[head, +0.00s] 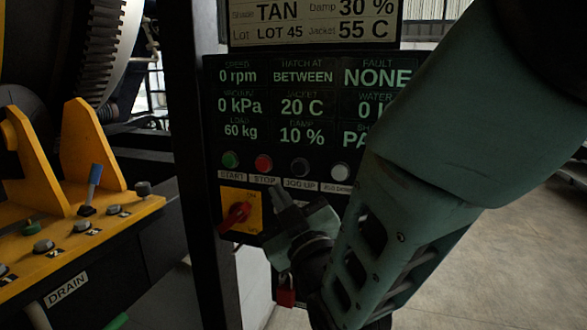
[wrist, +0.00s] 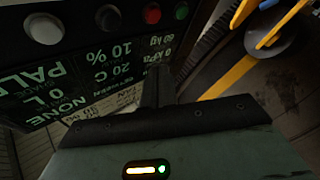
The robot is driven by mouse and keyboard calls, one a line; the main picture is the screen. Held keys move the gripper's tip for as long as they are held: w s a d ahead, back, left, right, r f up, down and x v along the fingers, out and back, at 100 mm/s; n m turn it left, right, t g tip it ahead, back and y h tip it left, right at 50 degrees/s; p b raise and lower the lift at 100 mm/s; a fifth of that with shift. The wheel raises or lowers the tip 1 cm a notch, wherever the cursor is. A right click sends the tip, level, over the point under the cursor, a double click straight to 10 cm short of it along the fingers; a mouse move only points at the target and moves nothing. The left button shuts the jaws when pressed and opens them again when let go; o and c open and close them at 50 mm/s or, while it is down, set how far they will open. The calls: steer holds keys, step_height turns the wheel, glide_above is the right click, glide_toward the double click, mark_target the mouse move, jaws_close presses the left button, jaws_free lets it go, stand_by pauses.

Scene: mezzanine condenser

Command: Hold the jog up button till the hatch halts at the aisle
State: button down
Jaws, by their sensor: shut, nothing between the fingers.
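The jog up button (head: 300,167) is a round black button on the dark control panel, above its "JOG UP" label. It also shows in the wrist view (wrist: 108,17), where the panel appears upside down. My gripper (head: 279,193) is shut and empty. Its fingertips appear below and slightly left of the button in the head view, not over it. In the wrist view the fingertips (wrist: 158,72) lie clear of the button. The display (head: 304,92) reads hatch at BETWEEN, 0 rpm and fault NONE. The hatch itself cannot be made out.
Beside the button are the red stop button (head: 264,163), green start button (head: 230,159) and white jog down button (head: 340,171). A red rotary switch (head: 235,215) on a yellow plate sits below. A yellow console (head: 75,245) with a blue-handled lever (head: 93,183) stands left.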

glide_toward(292, 167)
steer(key=w+a+r, duration=0.2)
steer(key=w+a, duration=0.1)
steer(key=shift+w, duration=0.5)
steer(key=shift+f, duration=0.1)
stand_by(1.8)
steer(key=shift+w+d+b, duration=0.15)
steer(key=shift+w+b, duration=0.2)
steer(key=shift+w+d, duration=0.2)
steer(key=shift+w, duration=0.25)
stand_by(2.2)
stand_by(1.4)
steer(key=shift+s+a+b, duration=0.35)
steer(key=shift+s+b, duration=0.2)
steer(key=shift+s, duration=0.3)
